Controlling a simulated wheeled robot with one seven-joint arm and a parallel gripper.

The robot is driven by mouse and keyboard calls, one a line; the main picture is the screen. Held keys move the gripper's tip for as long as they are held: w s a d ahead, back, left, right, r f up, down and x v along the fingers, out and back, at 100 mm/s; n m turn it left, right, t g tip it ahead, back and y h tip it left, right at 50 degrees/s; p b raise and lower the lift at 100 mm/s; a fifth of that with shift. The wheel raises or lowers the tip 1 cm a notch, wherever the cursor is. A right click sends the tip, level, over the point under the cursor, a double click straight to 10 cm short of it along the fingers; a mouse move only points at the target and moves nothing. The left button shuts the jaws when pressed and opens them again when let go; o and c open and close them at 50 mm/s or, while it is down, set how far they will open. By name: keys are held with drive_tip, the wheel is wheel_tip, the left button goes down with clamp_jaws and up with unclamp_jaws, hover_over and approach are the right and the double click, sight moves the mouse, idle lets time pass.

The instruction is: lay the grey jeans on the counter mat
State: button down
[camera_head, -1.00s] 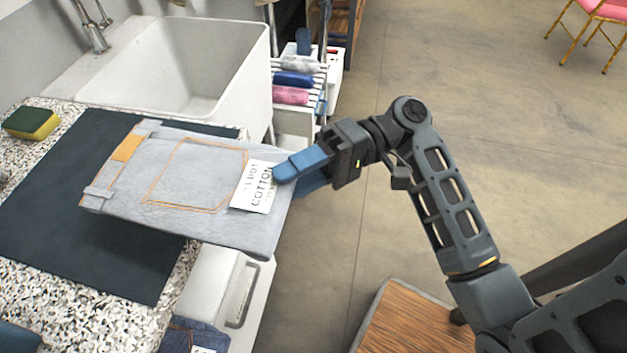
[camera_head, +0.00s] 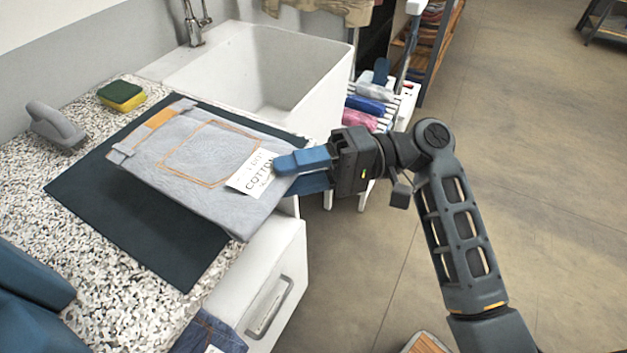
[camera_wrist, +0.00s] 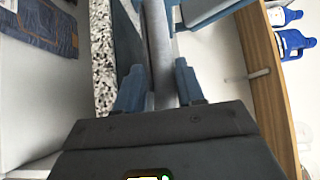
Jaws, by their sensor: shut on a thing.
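The folded grey jeans (camera_head: 205,165) have orange stitching and a white tag reading "COTTON". My gripper (camera_head: 300,170) is shut on their right edge, with blue fingers above and below. The jeans are held flat over the dark counter mat (camera_head: 130,230), and their right end reaches past the counter edge. A shadow shows beneath them; whether the far end touches the mat I cannot tell. In the wrist view the grey jeans (camera_wrist: 158,50) show edge-on between the two blue fingers.
A white sink (camera_head: 270,75) stands behind the mat. A yellow-green sponge (camera_head: 122,95) and a grey brush-like object (camera_head: 55,128) lie on the speckled counter. Folded blue jeans (camera_head: 210,335) lie low in front, near a white drawer (camera_head: 265,290). Rolled cloths (camera_head: 365,105) sit on a rack.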

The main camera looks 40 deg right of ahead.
drive_tip(key=shift+w+f, duration=0.25)
drive_tip(key=shift+f, duration=0.1)
drive_tip(key=shift+f+b, duration=1)
drive_tip(key=shift+f, duration=0.85)
unclamp_jaws()
drive_tip(key=s+d+p, duration=0.3)
drive_tip(key=s, duration=0.7)
drive_tip(key=shift+s+d, duration=0.15)
drive_tip(key=shift+s, duration=0.15)
idle(0.5)
idle(0.5)
